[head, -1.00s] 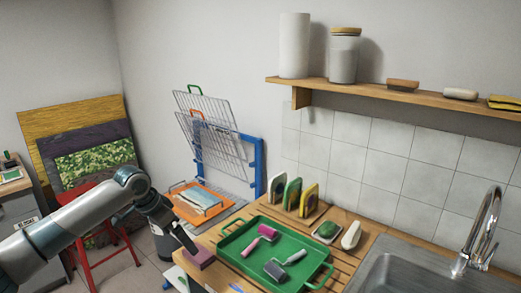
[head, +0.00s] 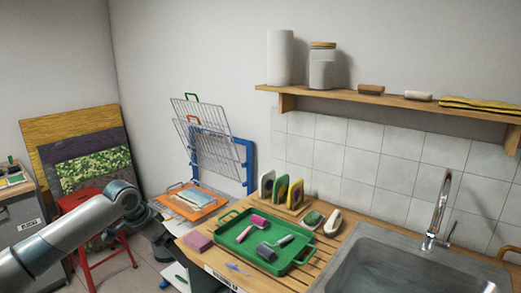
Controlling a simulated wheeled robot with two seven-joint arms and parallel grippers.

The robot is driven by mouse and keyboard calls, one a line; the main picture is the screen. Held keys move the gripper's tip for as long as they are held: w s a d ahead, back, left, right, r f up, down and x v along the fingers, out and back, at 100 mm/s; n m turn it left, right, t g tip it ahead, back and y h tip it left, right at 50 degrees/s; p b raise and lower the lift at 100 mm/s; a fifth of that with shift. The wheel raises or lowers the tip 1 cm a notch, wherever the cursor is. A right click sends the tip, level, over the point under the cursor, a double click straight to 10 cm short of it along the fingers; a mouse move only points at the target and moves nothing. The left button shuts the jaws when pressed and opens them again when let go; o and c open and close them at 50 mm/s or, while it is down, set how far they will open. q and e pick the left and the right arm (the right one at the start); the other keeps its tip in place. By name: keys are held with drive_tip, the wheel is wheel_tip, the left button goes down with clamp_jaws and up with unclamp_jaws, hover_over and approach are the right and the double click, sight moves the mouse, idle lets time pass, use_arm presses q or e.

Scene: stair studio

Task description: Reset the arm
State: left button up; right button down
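My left arm comes in from the lower left of the head view. Its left gripper (head: 158,232) is dark, small and partly hidden behind the wrist, left of the wooden counter (head: 335,249). I cannot make out its fingers or whether they are open. A purple block (head: 198,241) lies on the counter's left corner, apart from the gripper. My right arm and gripper are not in view.
A green tray (head: 300,268) with two rollers sits on the counter, beside the sink (head: 385,262). A red stool (head: 82,199) is behind the arm.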

use_arm(q)
wheel_tip(320, 180, down, 25)
drive_tip(key=n+t, duration=0.1)
drive_tip(key=n, duration=0.2)
drive_tip(key=s+a+f+n+y, duration=0.1)
drive_tip(key=s+f, duration=0.5)
drive_tip(key=f, duration=0.5)
drive_tip(key=s+a+f+n+y, duration=0.1)
drive_tip(key=s+f, duration=0.6)
drive_tip(key=f, duration=0.4)
drive_tip(key=s+f+g, duration=0.1)
drive_tip(key=s+f, duration=0.8)
drive_tip(key=s, duration=0.4)
drive_tip(key=s+f+g, duration=0.1)
drive_tip(key=s+f, duration=0.8)
drive_tip(key=s, duration=0.4)
drive_tip(key=s+d+f+g, duration=0.1)
drive_tip(key=s+f, duration=0.1)
drive_tip(key=s, duration=1.2)
drive_tip(key=s+d+f+y, duration=0.1)
drive_tip(key=s+d+f, duration=0.1)
drive_tip(key=s, duration=1.2)
drive_tip(key=shift+s+d+f+g, duration=0.25)
drive_tip(key=shift+f+g, duration=0.15)
drive_tip(key=shift+f, duration=0.35)
